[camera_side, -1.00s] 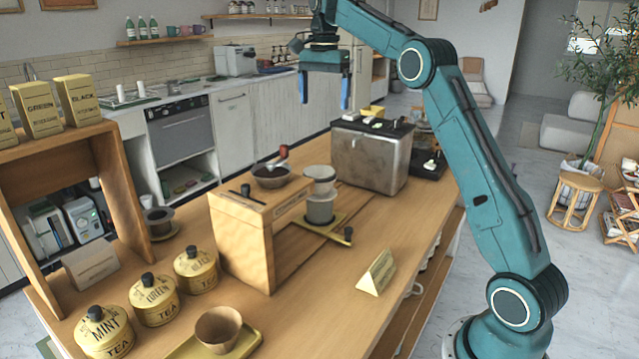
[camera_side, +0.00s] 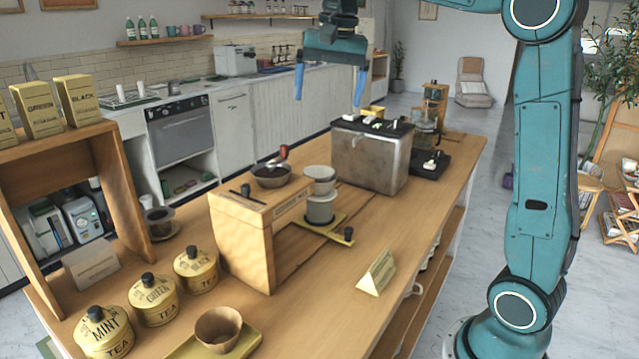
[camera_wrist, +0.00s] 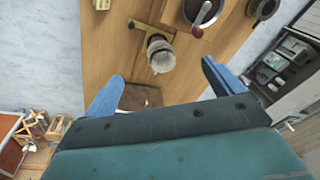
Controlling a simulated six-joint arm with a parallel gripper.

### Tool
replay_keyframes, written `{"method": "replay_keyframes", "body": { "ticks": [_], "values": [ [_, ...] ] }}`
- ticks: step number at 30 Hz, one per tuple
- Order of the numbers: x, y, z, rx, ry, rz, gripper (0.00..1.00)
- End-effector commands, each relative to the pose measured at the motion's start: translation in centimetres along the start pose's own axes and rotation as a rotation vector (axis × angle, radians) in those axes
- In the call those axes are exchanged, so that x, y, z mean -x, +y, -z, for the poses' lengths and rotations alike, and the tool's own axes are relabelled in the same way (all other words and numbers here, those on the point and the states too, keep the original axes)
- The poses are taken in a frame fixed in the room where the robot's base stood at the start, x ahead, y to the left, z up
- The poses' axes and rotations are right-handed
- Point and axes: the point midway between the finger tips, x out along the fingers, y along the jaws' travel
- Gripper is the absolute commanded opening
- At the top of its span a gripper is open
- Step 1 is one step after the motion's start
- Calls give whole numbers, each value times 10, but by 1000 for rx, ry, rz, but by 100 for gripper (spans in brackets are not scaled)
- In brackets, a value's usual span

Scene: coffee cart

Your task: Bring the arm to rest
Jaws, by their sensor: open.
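My gripper (camera_side: 329,84) is in the upper middle of the side view, above the far end of the wooden counter (camera_side: 345,283). Its two blue fingers are spread wide with nothing between them. It hangs higher than the steel machine (camera_side: 370,158) and appears clear of it. In the wrist view the open fingers of my gripper (camera_wrist: 163,88) point towards the counter. A dripper (camera_wrist: 160,54) on a stand shows beyond them in that view.
A wooden box (camera_side: 240,240), a bowl with a red-knobbed handle (camera_side: 271,176), tea tins (camera_side: 155,300), a wooden cup (camera_side: 218,328) and a folded sign (camera_side: 376,272) stand on the counter. A shelf unit (camera_side: 50,160) stands left. The air around my gripper is free.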

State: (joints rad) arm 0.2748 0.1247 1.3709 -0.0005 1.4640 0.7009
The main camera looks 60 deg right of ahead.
Motion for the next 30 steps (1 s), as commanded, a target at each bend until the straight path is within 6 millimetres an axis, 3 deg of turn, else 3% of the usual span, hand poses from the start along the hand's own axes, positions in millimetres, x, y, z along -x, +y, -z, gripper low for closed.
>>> {"method": "replay_keyframes", "body": {
  "ticks": [7,14,23,30],
  "values": [
    [4,20,-59,212,48,52,92],
    [-4,44,-110,406,97,94,92],
    [-30,84,-172,658,170,146,92],
    [-61,117,-214,844,229,180,92]
  ]
}}
